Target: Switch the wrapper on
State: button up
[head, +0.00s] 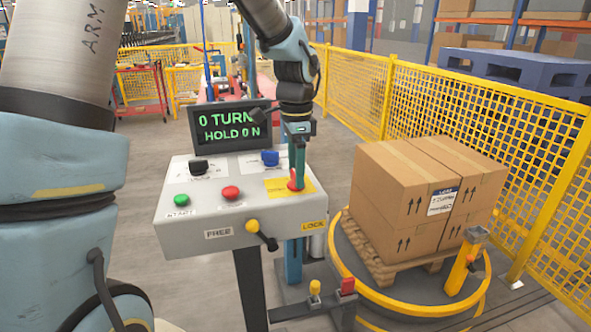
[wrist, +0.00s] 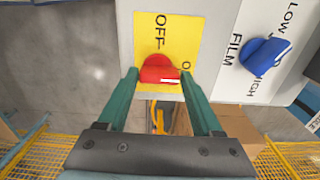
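The control panel (head: 200,235) stands in the middle of the head view. On its right, a yellow plate (head: 273,185) carries a red switch knob (wrist: 157,70). In the wrist view, "OFF" is above the knob, and an "O" shows at its right; the rest of that word is hidden by a finger. The knob's white line lies toward the right. My gripper (wrist: 160,73) is over the plate, one green finger on each side of the knob. The fingers look apart; I cannot tell whether they touch it. The wrapper turntable (head: 378,297) bears boxes (head: 410,195) on a pallet.
The panel also has a green button (head: 181,200), a red button (head: 231,193), a black knob (head: 198,166), a blue knob (head: 270,158) and a yellow FREE/LOCK lever (head: 252,226) with its black handle toward LOCK. A screen (head: 230,126) stands behind. A yellow fence (head: 360,95) bounds the right.

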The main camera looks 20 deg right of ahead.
jog(key=o, duration=0.3)
jog(key=shift+o, duration=0.2)
notch_tip(320, 180, up, 11)
jog(key=b, duration=0.1)
jog(key=shift+f+b, duration=0.15)
jog(key=shift+b, duration=0.25)
